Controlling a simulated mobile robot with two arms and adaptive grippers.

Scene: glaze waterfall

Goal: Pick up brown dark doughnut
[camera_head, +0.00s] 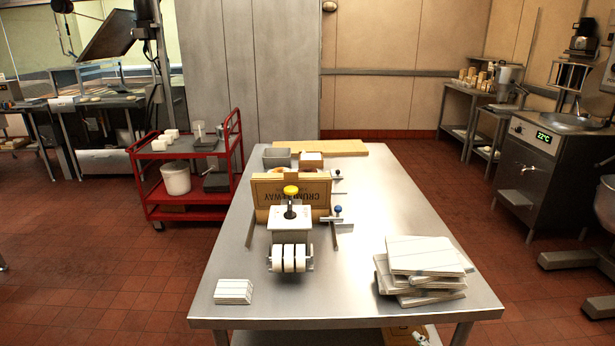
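I cannot clearly make out a dark brown doughnut. A cardboard box (291,194) with upside-down lettering stands upright near the middle of the steel table (390,220). Small brownish shapes (306,171) show just above its top edge. They are too small and too covered to tell whether they are doughnuts. The box hides what lies behind it. Neither of my grippers shows in the head view.
A device with a yellow knob (291,190) and white rollers (290,258) stands before the box. Folded white cartons (425,256) are stacked front right, and a small white stack (233,291) lies front left. A grey bin (277,158) and wooden board (335,147) are behind. A red cart (160,214) stands left.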

